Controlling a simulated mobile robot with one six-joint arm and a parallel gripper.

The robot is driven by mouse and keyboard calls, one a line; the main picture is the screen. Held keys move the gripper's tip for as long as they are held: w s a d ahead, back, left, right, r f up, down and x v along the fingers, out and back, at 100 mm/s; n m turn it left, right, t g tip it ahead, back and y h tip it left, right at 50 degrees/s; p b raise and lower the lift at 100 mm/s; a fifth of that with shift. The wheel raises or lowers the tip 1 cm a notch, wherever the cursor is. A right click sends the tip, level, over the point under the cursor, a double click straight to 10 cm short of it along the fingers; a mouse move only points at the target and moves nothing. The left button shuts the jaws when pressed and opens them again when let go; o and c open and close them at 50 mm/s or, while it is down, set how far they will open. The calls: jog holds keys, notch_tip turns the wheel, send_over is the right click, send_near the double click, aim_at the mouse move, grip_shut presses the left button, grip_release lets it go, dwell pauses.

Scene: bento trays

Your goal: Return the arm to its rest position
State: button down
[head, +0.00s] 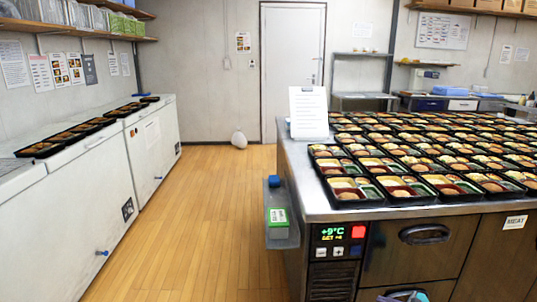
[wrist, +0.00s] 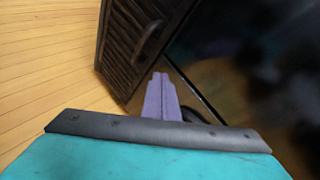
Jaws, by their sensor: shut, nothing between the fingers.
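My gripper (wrist: 161,76) shows in the wrist view as two purple fingers pressed together, shut with nothing between them. Behind the fingers are a dark bar and a teal body, also mine. The fingers point toward the dark front of the steel counter (head: 415,247) and a dark handle, with wooden floor to the left. In the head view only a small teal and purple bit of my arm shows at the bottom edge, in front of the counter's lower drawers. The rest of the arm is out of view.
Rows of filled bento trays (head: 396,187) cover the counter top. White chest freezers (head: 75,215) with more trays line the left wall. The wooden floor (head: 200,210) between is clear. A green box (head: 278,217) sits on a side shelf.

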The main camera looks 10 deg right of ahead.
jog(key=s+a+f+n+g+y, duration=0.1)
jog(key=a+f+n+g, duration=0.3)
jog(key=a, duration=0.5)
jog(key=s+a+f+n+g+y, duration=0.1)
jog(key=s+a+f+n, duration=0.15)
jog(key=a+f, duration=0.55)
jog(key=s+a+f+n+g, duration=0.3)
jog(key=s+a+f+n, duration=0.15)
jog(key=a, duration=0.35)
jog(key=s+a+f+n+g, duration=0.3)
jog(key=s+a+n, duration=0.15)
jog(key=a, duration=0.25)
jog(key=s+a+f+n+g+h, duration=0.3)
jog(key=s+n, duration=0.3)
jog(key=s, duration=0.4)
jog(key=s+a+f+n+g+h, duration=0.2)
jog(key=s+a+f+n+h, duration=0.15)
jog(key=s+n, duration=0.4)
jog(key=s+r+m+g+p, duration=0.1)
jog(key=s+r+p, duration=0.2)
jog(key=r+p, duration=1)
jog(key=shift+r+m, duration=0.4)
jog(key=shift+r, duration=0.45)
